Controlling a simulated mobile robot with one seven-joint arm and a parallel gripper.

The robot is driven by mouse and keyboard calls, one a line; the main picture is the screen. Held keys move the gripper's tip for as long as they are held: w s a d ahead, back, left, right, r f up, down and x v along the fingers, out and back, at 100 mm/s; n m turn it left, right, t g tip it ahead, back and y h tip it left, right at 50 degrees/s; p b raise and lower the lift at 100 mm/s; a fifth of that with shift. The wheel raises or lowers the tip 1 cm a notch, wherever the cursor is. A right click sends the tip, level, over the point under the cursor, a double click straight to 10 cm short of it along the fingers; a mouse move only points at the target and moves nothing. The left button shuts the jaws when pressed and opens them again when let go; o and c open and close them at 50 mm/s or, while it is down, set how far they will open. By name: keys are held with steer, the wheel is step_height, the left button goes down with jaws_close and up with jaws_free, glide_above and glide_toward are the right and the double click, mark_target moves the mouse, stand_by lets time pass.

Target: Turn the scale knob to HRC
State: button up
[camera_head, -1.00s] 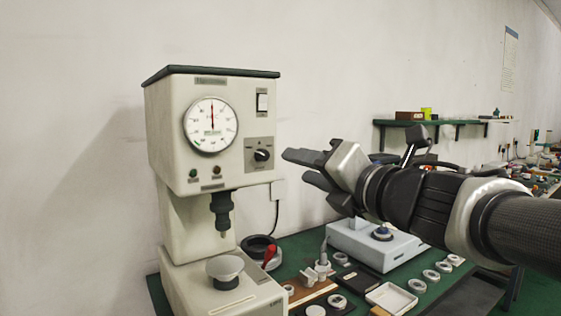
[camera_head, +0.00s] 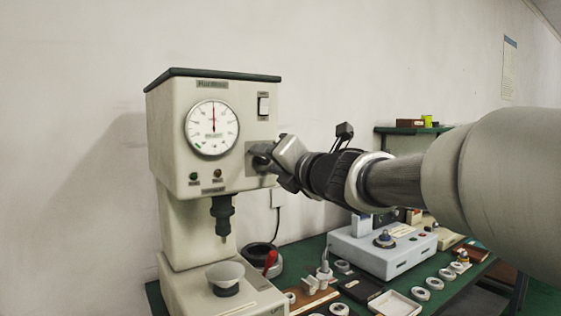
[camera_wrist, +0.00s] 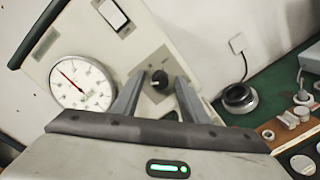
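The hardness tester (camera_head: 180,130) stands on the green bench against the wall, with a round dial (camera_head: 211,128) on its front. The black scale knob (camera_wrist: 160,79) sits on a grey plate, seen in the wrist view between and just beyond my two fingertips. My gripper (camera_wrist: 156,84) is open, with one finger on each side of the knob; contact cannot be told. In the head view my gripper (camera_head: 266,156) is at the front panel and hides most of the knob and its plate. The scale markings are too small to read in the wrist view.
A white rocker switch (camera_head: 263,104) is above the knob plate. Below are the indenter (camera_head: 222,212) and round anvil (camera_head: 225,274). On the bench lie a grey box (camera_head: 385,249), several rings, a white tray (camera_head: 394,303) and a red-handled item (camera_head: 270,259).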

steer(key=shift+c, duration=0.2)
jaws_close()
steer(key=shift+m+p, duration=0.3)
steer(key=shift+d+m+g+y+p, duration=0.1)
steer(key=shift+m+g+y+p, duration=0.15)
steer(key=shift+m+p, duration=4.3)
steer(key=shift+m+g+y+p, duration=0.15)
steer(key=shift+m+g+p, duration=0.2)
steer(key=shift+m+p, duration=4.2)
steer(key=m+b, duration=0.2)
steer(key=shift+m, duration=0.3)
